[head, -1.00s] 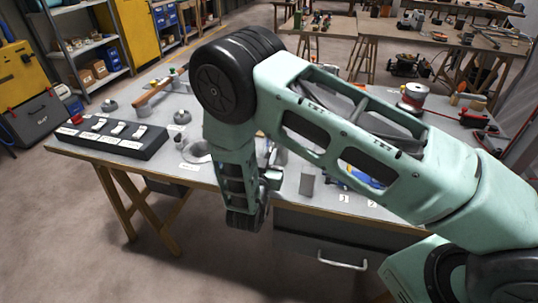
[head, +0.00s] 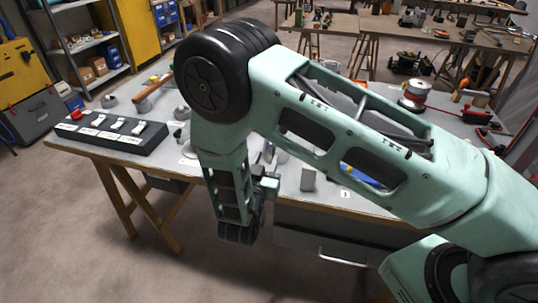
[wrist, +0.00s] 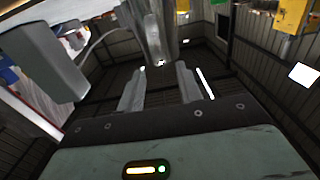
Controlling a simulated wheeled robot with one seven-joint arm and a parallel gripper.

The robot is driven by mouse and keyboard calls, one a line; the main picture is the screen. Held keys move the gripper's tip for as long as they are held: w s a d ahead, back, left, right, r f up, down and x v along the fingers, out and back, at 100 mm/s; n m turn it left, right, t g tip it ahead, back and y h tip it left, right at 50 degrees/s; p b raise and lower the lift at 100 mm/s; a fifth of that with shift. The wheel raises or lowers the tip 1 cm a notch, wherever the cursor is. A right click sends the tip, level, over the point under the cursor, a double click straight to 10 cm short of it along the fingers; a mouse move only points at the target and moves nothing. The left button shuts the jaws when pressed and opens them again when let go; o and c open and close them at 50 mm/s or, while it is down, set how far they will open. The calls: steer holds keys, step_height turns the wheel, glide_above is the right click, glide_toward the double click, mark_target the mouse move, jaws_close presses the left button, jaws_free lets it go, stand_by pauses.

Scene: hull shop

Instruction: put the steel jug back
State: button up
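A shiny steel vessel, which looks like the steel jug (wrist: 152,28), shows at the top of the wrist view, just beyond my fingertips. My gripper (wrist: 160,78) has its two fingers apart, with a clear gap between them. The vessel appears in line with that gap, and I see no firm contact. In the head view, my own forearm and wrist hang at the table's front edge and hide the fingers. A small steel shape (head: 268,152) shows just right of my wrist; I cannot tell if it is the jug.
A grey block (head: 308,180) stands on the table right of my wrist; it looms at left in the wrist view (wrist: 45,60). A black switch panel (head: 110,132) lies at the table's left end.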

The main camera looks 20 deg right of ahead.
steer(key=s+a+r+n+g+y+b, duration=0.1)
steer(key=s+a+r+n+g+y, duration=0.3)
steer(key=a+y, duration=0.4)
steer(key=s+a+r+n+g+y, duration=0.25)
steer(key=s+a+y, duration=0.35)
steer(key=a, duration=0.4)
steer(key=s+d+r+n+g+h, duration=0.1)
steer(key=s+d+r+n+g, duration=0.3)
steer(key=s, duration=0.5)
steer(key=s+d+r+n+g+h, duration=0.1)
steer(key=s+d+r+n+g, duration=0.3)
steer(key=s+d, duration=0.5)
steer(key=shift+s+d+h, duration=0.15)
steer(key=shift+s+h, duration=0.25)
